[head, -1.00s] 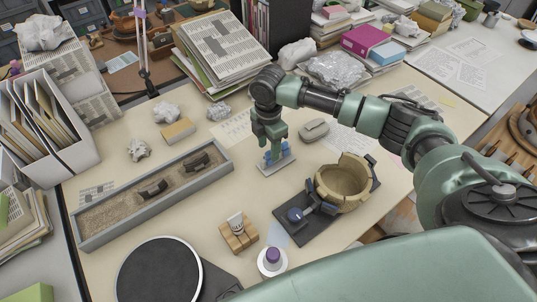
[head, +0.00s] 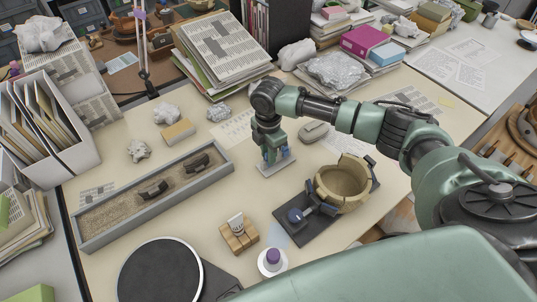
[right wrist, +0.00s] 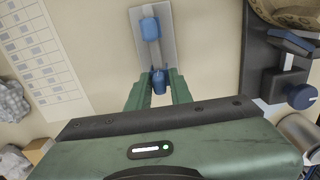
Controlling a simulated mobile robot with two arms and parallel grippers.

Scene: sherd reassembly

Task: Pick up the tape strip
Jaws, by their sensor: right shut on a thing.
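A small light grey plate (head: 280,168) lies on the table left of the bowl, with blue pieces on it. In the right wrist view the plate (right wrist: 168,50) shows a blue block (right wrist: 150,28) near its far end. My right gripper (head: 272,158) points down at the plate. In the right wrist view its green fingers (right wrist: 158,88) are shut on a small blue piece at the plate's near end, which I take to be the tape strip (right wrist: 159,80). The fingers partly hide it, and I cannot tell whether it touches the plate. My left gripper is not in view.
Right of the plate, a tan bowl (head: 342,181) sits in a dark clamp stand (head: 299,232). A sand tray (head: 110,221) with dark sherds is to the left. A wooden block (head: 239,238), a purple-capped bottle (head: 272,258) and a black turntable (head: 158,272) stand in front.

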